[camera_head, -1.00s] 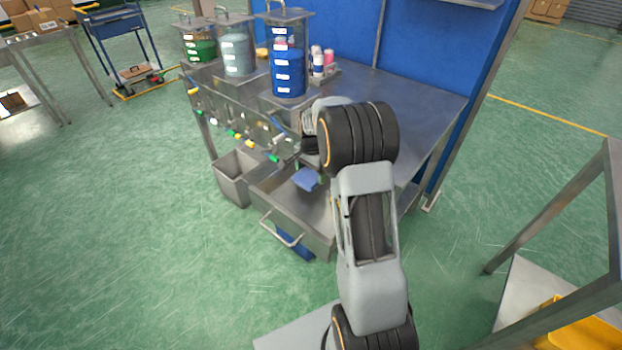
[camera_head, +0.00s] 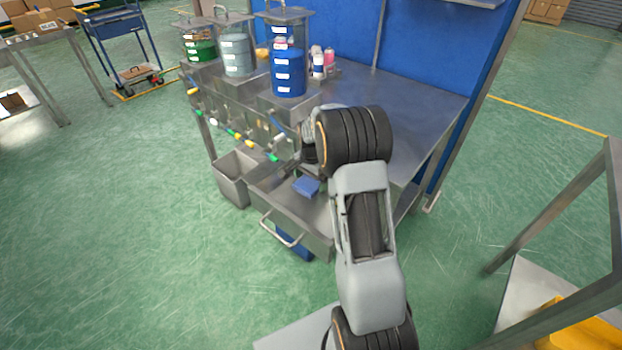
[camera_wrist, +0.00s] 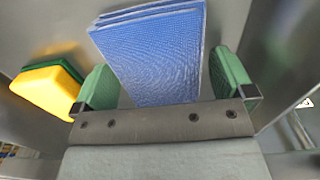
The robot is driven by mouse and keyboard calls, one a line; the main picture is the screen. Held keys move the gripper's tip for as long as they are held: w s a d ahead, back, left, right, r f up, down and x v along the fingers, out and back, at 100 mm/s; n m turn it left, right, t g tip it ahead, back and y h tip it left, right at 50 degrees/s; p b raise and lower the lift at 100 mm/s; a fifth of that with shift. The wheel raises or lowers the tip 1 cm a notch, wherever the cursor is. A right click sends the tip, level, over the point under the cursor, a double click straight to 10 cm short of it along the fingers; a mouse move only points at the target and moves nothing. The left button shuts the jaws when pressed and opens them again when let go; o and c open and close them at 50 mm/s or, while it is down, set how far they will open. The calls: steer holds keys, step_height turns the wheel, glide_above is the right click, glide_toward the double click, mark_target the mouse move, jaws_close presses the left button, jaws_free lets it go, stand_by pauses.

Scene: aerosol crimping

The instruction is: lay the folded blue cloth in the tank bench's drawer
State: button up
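The folded blue cloth (camera_head: 306,187) lies in the pulled-out metal drawer (camera_head: 318,232) of the tank bench (camera_head: 420,105). In the wrist view the cloth (camera_wrist: 155,50) shows its stacked folds between my gripper's green fingertips (camera_wrist: 165,80). The fingers stand wide apart, one on each side of the cloth. The left finger is close to the cloth's edge, and a narrow gap shows at the right finger. My gripper (camera_head: 288,172) is low over the drawer in the head view, partly hidden by my wrist.
A yellow and green sponge (camera_wrist: 48,88) lies left of the cloth in the wrist view. A metal bin (camera_head: 234,178) hangs left of the drawer. Tanks of green, grey and blue liquid (camera_head: 289,75) stand above, with taps along the bench front.

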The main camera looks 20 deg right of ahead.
mark_target(311, 179)
step_height(311, 179, up, 12)
steer(key=p, duration=0.2)
steer(key=s+a+r+n+t, duration=0.1)
steer(key=s+a+r+n, duration=0.55)
steer(key=s, duration=0.45)
steer(key=s+a+f+n+t, duration=0.1)
steer(key=s+a+n, duration=0.1)
steer(key=s, duration=0.4)
steer(key=s+a+f+n+t, duration=0.1)
steer(key=s+a+n, duration=0.2)
steer(key=s+n, duration=0.1)
steer(key=shift+s+f, duration=0.2)
steer(key=shift+s, duration=0.7)
steer(key=shift+r, duration=0.1)
step_height(311, 179, up, 15)
steer(key=p, duration=1.3)
steer(key=shift+s+a+f+n+t, duration=0.2)
steer(key=shift+a+n+t, duration=0.05)
steer(key=shift+n+t, duration=0.1)
